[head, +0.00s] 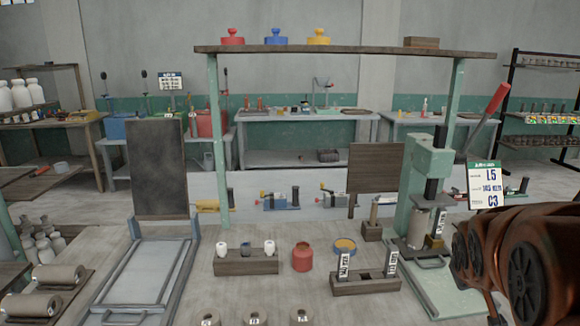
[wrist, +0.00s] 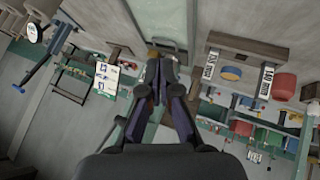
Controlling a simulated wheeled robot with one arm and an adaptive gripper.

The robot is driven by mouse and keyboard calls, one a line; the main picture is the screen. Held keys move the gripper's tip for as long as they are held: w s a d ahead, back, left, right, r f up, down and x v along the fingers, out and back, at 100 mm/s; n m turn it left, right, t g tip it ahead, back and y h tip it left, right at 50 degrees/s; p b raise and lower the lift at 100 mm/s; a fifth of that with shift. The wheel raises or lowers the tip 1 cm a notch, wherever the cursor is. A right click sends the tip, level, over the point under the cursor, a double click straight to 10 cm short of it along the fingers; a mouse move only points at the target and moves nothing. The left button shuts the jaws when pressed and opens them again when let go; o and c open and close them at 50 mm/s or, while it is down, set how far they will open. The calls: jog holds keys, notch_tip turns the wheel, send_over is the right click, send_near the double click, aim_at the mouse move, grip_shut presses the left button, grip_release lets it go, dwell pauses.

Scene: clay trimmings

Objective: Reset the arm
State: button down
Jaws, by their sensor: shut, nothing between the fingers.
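My gripper (wrist: 163,66) shows in the wrist view, its dark fingers close together at the tips with nothing seen between them. The view there is tilted, and the fingertips lie in front of part of the green press. My arm (head: 520,255) is folded at the right edge of the head view, rust-brown and close to the camera. My gripper is outside the head view.
The green press (head: 432,165) stands just left of my arm, beside a sign (head: 483,185). A wooden block with two labels (head: 366,284), a red jar (head: 302,257) and a wooden holder with cups (head: 246,262) stand on the worktop. A shelf (head: 345,50) spans above.

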jog(key=s+a+f+g+y, duration=0.2)
jog(key=s+a+f+g, duration=0.2)
jog(key=s+a, duration=0.5)
jog(key=s+a+f+g+y+p, duration=0.1)
jog(key=s+a+f+g+y, duration=0.2)
jog(key=s+a, duration=0.7)
jog(key=s+f+g, duration=0.1)
jog(key=s, duration=0.6)
jog(key=shift+s+a+g, duration=0.15)
jog(key=shift+g, duration=0.15)
jog(key=c, duration=1.9)
grip_release()
